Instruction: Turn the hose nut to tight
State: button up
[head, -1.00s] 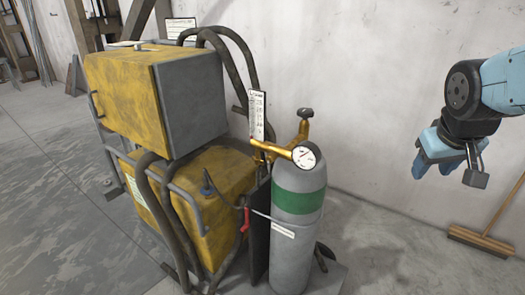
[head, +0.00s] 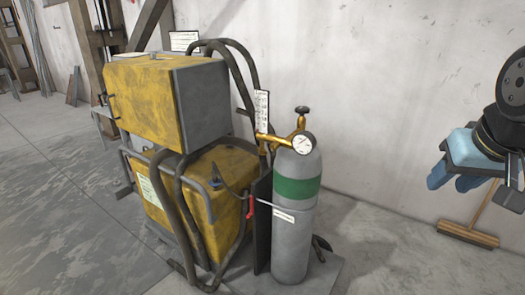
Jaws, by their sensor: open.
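A grey gas cylinder (head: 291,235) with a green band stands upright in front of the yellow machine. A brass regulator (head: 272,140) with a round white gauge (head: 303,143) sits at its top, under a dark valve knob (head: 302,110). The hose nut is too small to make out on the brass fittings. My gripper (head: 492,185) is at the right edge of the head view, open and empty, well apart from the cylinder. Part of it is cut off by the frame.
The yellow machine (head: 222,170) with a yellow and grey box (head: 150,95) on top stands left of the cylinder. A broom (head: 468,234) leans at the right wall. Floor between cylinder and broom is clear.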

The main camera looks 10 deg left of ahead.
aim_at(261, 153)
jog(key=z, duration=1.65)
jog(key=k, duration=1.05)
jog(key=u, duration=1.15)
jog(key=i, duration=0.5)
jog(key=z, duration=0.1)
